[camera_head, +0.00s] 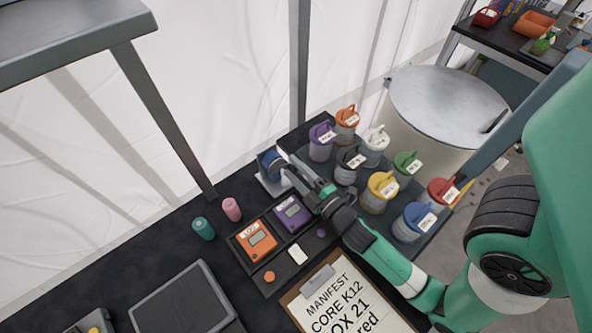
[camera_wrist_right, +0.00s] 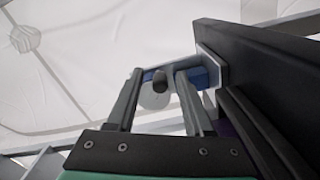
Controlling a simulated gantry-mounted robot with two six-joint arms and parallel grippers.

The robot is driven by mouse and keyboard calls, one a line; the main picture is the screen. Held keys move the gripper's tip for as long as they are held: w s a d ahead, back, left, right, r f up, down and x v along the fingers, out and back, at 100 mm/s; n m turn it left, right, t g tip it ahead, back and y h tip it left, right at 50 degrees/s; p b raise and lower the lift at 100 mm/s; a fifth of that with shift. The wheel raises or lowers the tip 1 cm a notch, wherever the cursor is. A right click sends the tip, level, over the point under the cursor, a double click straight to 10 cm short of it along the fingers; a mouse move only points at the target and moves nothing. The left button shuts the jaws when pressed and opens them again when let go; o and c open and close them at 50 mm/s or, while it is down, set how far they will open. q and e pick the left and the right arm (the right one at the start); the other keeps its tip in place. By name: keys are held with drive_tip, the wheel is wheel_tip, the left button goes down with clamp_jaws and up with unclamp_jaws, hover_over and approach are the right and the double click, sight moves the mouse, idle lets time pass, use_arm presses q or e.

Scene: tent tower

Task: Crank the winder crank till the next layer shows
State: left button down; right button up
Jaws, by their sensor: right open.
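The winder (camera_head: 269,158), with a blue part and a pale base, stands near the back edge of the dark table, by the tent wall. My right gripper (camera_head: 288,168) reaches it from the right and partly covers it. In the right wrist view the two fingers of this gripper (camera_wrist_right: 160,90) are apart. The dark round knob of the winder crank (camera_wrist_right: 160,80) shows between them, with a pale disc and blue parts behind it. I cannot tell whether a finger touches the knob. My left gripper is not in view.
An orange box (camera_head: 256,242) and a purple box (camera_head: 291,213) sit in a tray close to my right arm. Several lidded canisters, one yellow (camera_head: 379,190), stand right of it. A clipboard (camera_head: 345,300) lies in front. A dark panel (camera_wrist_right: 260,80) flanks the gripper.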

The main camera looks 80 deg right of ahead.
drive_tip(key=b+v, duration=0.2)
drive_tip(key=f+b+v, duration=0.1)
drive_tip(key=v, duration=0.2)
drive_tip(key=b+v, duration=0.2)
drive_tip(key=shift+a+f+b, duration=0.15)
drive_tip(key=shift+a+b, duration=0.05)
drive_tip(key=shift+b, duration=0.15)
drive_tip(key=shift+r+b+v, duration=0.25)
drive_tip(key=shift+b+v, duration=0.4)
drive_tip(key=shift+v, duration=0.4)
drive_tip(key=shift+s+a+r+y+p, duration=0.15)
drive_tip(key=shift+s+a+y+p, duration=0.15)
drive_tip(key=shift+p, duration=0.35)
drive_tip(key=shift+s+a+r, duration=0.15)
drive_tip(key=shift+s, duration=0.3)
drive_tip(key=shift+s+a+r, duration=0.1)
drive_tip(key=shift+s+r, duration=0.1)
drive_tip(key=shift+s, duration=0.15)
